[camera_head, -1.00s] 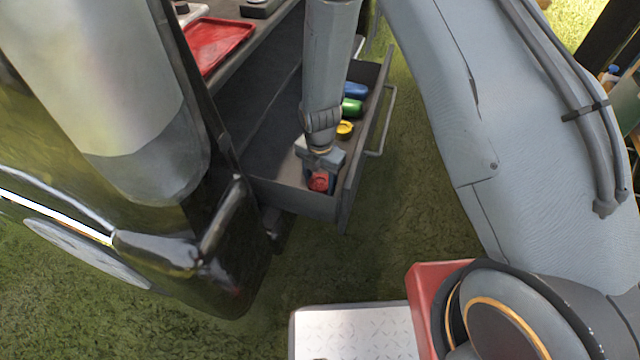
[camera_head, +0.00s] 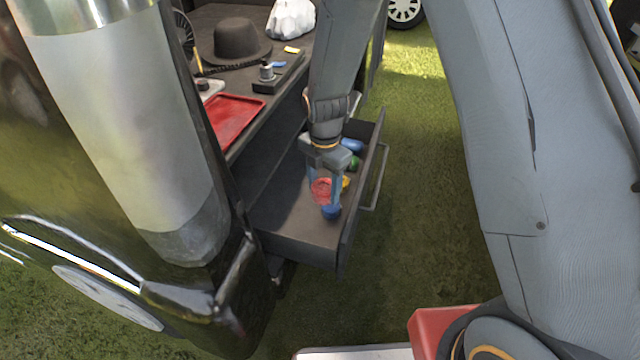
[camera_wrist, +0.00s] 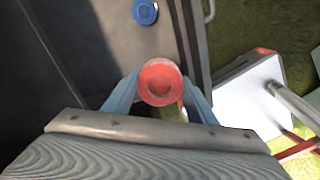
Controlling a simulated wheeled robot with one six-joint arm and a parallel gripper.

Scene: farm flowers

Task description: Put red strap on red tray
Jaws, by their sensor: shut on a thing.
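My gripper (camera_head: 325,190) is shut on the red strap (camera_head: 320,189), a round red roll, and holds it above the open drawer (camera_head: 285,225). In the wrist view the red strap (camera_wrist: 160,83) sits between the two blue-grey fingers (camera_wrist: 158,95), round face toward the camera. The red tray (camera_head: 233,120) lies flat on the tabletop to the left of the drawer and appears empty.
The drawer holds blue (camera_head: 352,146), green (camera_head: 355,162) and yellow (camera_head: 346,181) rolls, and another blue roll (camera_head: 331,212) near its front. On the table are a dark hat (camera_head: 240,42), a white bag (camera_head: 291,18) and a black device (camera_head: 278,76). Grass lies right of the drawer.

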